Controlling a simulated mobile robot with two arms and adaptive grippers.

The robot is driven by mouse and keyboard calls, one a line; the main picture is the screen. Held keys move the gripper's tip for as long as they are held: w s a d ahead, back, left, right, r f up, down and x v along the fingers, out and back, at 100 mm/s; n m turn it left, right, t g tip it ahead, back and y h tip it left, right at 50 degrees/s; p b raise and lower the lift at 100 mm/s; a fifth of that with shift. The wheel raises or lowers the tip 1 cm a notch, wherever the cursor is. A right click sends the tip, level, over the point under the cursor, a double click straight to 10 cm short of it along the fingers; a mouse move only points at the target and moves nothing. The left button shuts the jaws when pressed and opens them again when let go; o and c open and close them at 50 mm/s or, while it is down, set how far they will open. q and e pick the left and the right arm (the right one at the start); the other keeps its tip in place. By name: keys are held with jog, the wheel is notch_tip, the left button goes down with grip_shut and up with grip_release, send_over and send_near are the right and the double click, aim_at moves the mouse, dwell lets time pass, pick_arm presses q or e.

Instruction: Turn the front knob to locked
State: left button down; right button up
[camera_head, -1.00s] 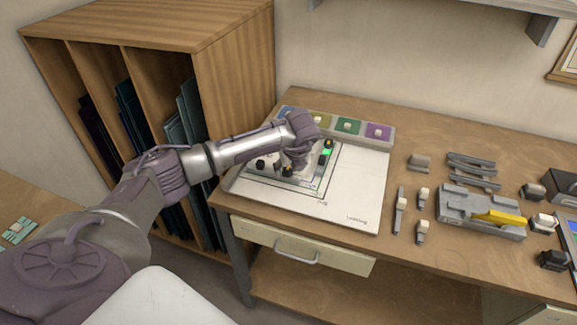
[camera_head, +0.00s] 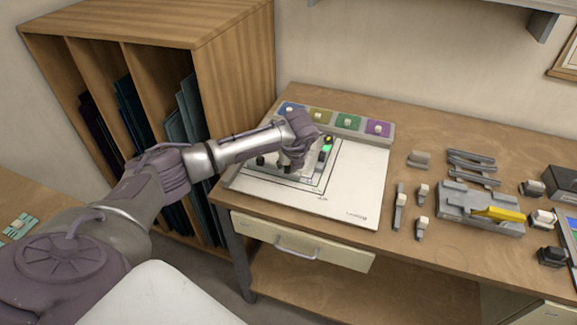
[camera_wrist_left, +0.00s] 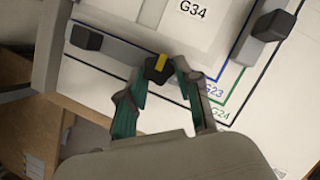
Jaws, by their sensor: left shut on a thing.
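The front knob (camera_wrist_left: 157,66) is a small black block with a yellow mark on the near edge of the clamp frame (camera_wrist_left: 105,22). My left gripper (camera_wrist_left: 159,72) is shut on it, with one teal-lined finger on each side. In the head view my left gripper (camera_head: 292,163) reaches down over the frame and mostly hides this knob. Two other black knobs show in the wrist view, one at the left (camera_wrist_left: 86,37) and one at the right (camera_wrist_left: 273,25). A pale pane labelled G34 (camera_wrist_left: 190,25) lies inside the frame. My right gripper is out of view.
The frame lies on a white board (camera_head: 357,190) with printed outlines. Behind it is a strip of coloured pads (camera_head: 348,122). Small tools and a grey fixture (camera_head: 470,212) with a yellow part stand to the right. A wooden rack (camera_head: 235,75) rises at the left.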

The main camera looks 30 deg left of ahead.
pick_arm(q)
jog(key=shift+a+f+m+t+b, duration=0.1)
jog(key=shift+f+m+t+b, duration=0.15)
jog(key=shift+m+b, duration=0.7)
jog(key=m+h+b, duration=0.1)
jog(key=m+b, duration=0.1)
jog(key=m+t+h+b, duration=0.1)
jog(key=m+b, duration=0.1)
jog(key=b, duration=0.1)
jog(key=m+b, duration=0.2)
jog(key=m, duration=0.1)
jog(key=shift+s+a+h, duration=0.2)
jog(key=shift+a+h, duration=0.2)
jog(key=shift+a+r+m+h+b, duration=0.15)
jog(key=shift+m+h+b, duration=0.35)
jog(key=shift+m+b, duration=0.75)
jog(key=m+h+b, duration=0.1)
jog(key=m, duration=0.1)
jog(key=shift+a+m, duration=0.1)
jog(key=shift+m, duration=0.2)
jog(key=shift+w+a+r+m+g+h+b, duration=0.1)
jog(key=shift+m+g+h+b, duration=0.2)
jog(key=shift+m, duration=0.65)
jog(key=shift+w+a+r+m+g+h+b, duration=0.15)
jog(key=shift+m+h, duration=0.25)
jog(key=shift+m, duration=0.55)
jog(key=shift+s+d+f, duration=0.1)
jog(key=c, duration=0.8)
grip_release()
